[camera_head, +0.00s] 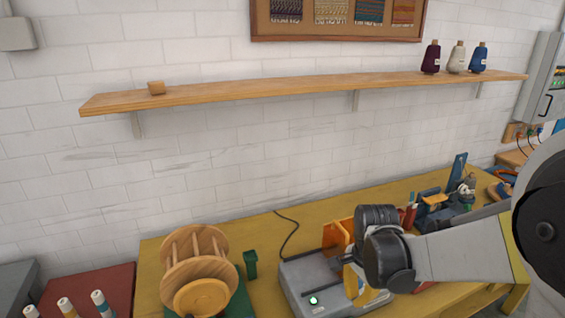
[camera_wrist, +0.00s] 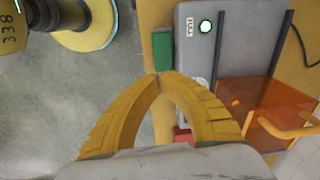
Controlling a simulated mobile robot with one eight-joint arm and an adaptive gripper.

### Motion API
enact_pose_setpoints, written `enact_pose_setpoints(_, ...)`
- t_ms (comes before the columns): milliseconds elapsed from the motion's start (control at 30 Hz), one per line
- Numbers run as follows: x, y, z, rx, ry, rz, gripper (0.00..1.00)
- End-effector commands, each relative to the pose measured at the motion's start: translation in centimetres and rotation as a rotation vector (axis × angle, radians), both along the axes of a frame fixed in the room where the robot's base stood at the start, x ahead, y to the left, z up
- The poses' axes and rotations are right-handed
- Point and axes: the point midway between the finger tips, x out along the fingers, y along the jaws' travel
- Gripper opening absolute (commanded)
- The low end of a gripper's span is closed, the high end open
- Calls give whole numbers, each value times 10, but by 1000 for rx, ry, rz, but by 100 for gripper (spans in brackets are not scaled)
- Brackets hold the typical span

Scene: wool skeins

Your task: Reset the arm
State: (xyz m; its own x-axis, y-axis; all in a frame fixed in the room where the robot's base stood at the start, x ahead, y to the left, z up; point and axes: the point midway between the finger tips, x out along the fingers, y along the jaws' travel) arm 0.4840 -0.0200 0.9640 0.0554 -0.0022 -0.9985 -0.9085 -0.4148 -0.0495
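My arm reaches in from the right edge in the head view, over the yellow table (camera_head: 262,292). My gripper (camera_head: 360,290) hangs low beside the grey machine there, partly hidden by its own wrist. In the wrist view, the two yellow fingers of my gripper (camera_wrist: 160,77) curve in and meet at the tips, with nothing visible between them. The fingertips show over the table's edge, near the grey machine (camera_wrist: 228,62) with its lit green button. How high they are above the table I cannot tell.
An orange cover (camera_wrist: 270,112) is on the machine, and a green block (camera_wrist: 162,52) is beside it. A wooden spool (camera_head: 195,257) stands at left. Tools (camera_head: 440,205) crowd the table's right. A wall shelf (camera_head: 300,88) holds several items. Space between table and shelf is clear.

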Motion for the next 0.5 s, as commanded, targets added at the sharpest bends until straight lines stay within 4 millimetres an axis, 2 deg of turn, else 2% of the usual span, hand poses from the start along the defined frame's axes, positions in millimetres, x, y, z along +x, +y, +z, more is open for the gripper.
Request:
enact_pose_setpoints(33,-8,2,16,-5,-30,60,0)
enact_pose_setpoints(200,-35,7,68,-53,-169,342,0)
enact_pose_setpoints(400,-74,14,111,-161,-327,678,0)
enact_pose_setpoints(500,-92,16,124,-229,-393,828,0)
